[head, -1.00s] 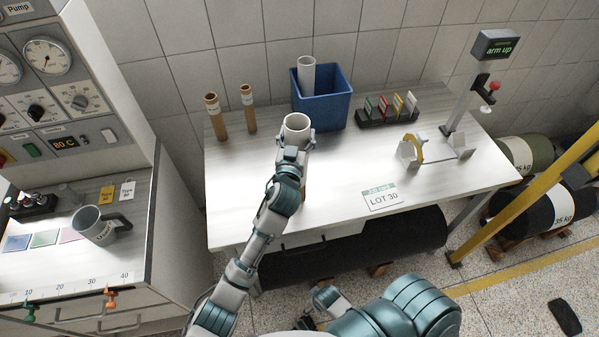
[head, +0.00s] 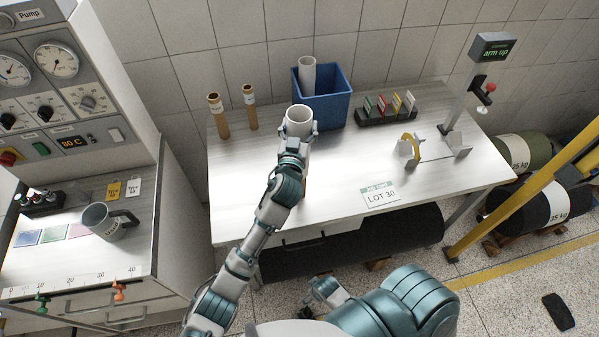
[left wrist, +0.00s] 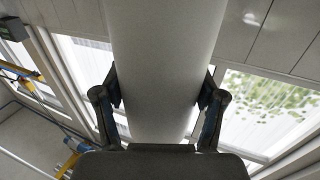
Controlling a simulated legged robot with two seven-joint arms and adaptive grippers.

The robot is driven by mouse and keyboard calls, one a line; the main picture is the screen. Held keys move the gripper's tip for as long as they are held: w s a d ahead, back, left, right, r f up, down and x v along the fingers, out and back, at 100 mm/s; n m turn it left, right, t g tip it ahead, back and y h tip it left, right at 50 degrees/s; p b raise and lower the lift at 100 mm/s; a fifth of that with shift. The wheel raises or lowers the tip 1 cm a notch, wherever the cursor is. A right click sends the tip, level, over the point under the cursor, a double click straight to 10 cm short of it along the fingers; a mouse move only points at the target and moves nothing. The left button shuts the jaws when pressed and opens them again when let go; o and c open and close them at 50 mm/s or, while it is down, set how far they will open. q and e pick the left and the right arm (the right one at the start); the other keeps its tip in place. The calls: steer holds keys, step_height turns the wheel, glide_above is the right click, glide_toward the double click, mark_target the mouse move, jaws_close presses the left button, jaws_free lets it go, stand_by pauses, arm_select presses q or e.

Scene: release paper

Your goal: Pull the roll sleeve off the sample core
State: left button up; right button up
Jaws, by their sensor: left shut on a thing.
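The roll sleeve (head: 298,117) is a pale, open-ended tube standing roughly upright over the front middle of the bench. My left gripper (head: 296,136) is shut around its side, below the open top rim. In the left wrist view the sleeve (left wrist: 162,60) runs between the two fingers (left wrist: 160,92), one against each side. A brown strip, likely the sample core (head: 304,187), shows beside my wrist below the sleeve; my arm hides most of it. I cannot tell how far the sleeve still surrounds it. My right gripper (head: 328,291) is low, in front of the bench, its fingers unclear.
A blue bin (head: 324,108) with another pale tube stands behind the sleeve. Two brown tubes (head: 217,115) stand back left. A sample rack (head: 386,116), a yellow-ringed holder (head: 411,148) and an "arm up" display post (head: 492,46) stand right. The bench's front right holds a flat lot card (head: 380,194).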

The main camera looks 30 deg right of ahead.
arm_select(q)
steer(key=shift+s+d+r, duration=0.2)
steer(key=shift+s+d, duration=0.3)
steer(key=shift+s, duration=0.05)
steer(key=shift+s+d+r+p, duration=0.1)
steer(key=shift+r+p, duration=1.6)
steer(key=shift+r, duration=0.05)
steer(key=shift+s+d+r+p, duration=0.1)
steer(key=shift+r+p, duration=1.6)
steer(key=shift+r, duration=0.05)
steer(key=shift+w+r, duration=0.1)
step_height(320, 180, up, 7)
steer(key=p, duration=0.4)
glide_above(307, 107)
steer(key=v, duration=0.2)
steer(key=shift+a, duration=0.3)
